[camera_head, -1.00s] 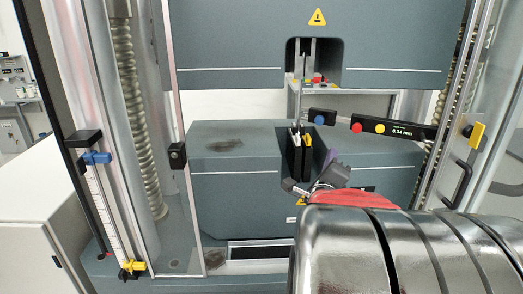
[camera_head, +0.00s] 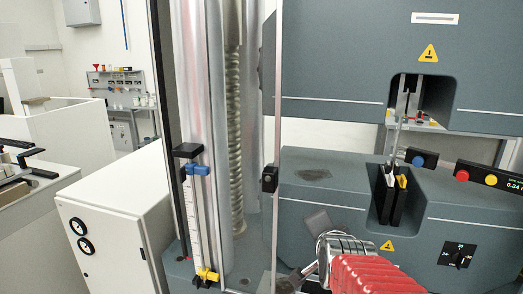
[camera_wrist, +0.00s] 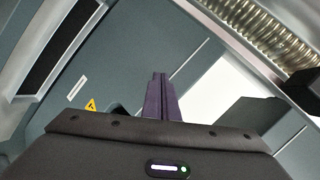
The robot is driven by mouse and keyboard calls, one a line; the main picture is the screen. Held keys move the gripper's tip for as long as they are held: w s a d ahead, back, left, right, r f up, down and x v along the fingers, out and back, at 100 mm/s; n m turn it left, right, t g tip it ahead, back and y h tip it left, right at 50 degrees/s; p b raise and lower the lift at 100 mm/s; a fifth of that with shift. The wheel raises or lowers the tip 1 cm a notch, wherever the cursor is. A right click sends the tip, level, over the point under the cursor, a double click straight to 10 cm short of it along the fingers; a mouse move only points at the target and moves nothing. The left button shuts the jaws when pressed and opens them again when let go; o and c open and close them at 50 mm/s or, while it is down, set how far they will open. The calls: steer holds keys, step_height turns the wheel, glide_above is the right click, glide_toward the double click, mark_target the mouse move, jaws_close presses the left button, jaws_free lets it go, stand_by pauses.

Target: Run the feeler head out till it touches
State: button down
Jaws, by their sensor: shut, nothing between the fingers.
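The feeler head (camera_head: 421,158) is a small dark block with a blue button, right of the thin upright specimen (camera_head: 395,140). A narrow gap seems to show between them. A short thin rod joins the head to a dark body (camera_head: 490,178) with a red button, a yellow button and a small display, cut off at the right edge; its reading starts 0.34. My gripper (camera_wrist: 160,98) has purple fingers, shut and empty in the wrist view. In the head view my red-sleeved arm is low in the middle, left of and apart from the feeler; the fingertips are not clear there.
A clear guard panel edge with a black handle (camera_head: 270,178) stands left of the lower block (camera_head: 330,180). A scale with a blue clamp (camera_head: 198,169) and yellow clamp (camera_head: 207,275) is further left. A rotary knob (camera_head: 458,254) is at lower right. A white cabinet (camera_head: 115,215) stands left.

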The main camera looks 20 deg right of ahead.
steer(key=s+a+f+n+g+y, duration=0.2)
steer(key=s+a+n+g, duration=0.1)
steer(key=s+a+n, duration=0.4)
steer(key=s+a+f+n+g+y, duration=0.2)
steer(key=s+a+f+n+y, duration=0.1)
steer(key=s+a+n, duration=0.4)
steer(key=a+n, duration=0.3)
steer(key=a, duration=0.3)
steer(key=shift+f+g, duration=0.15)
steer(key=shift+g, duration=0.25)
steer(key=shift+s, duration=0.1)
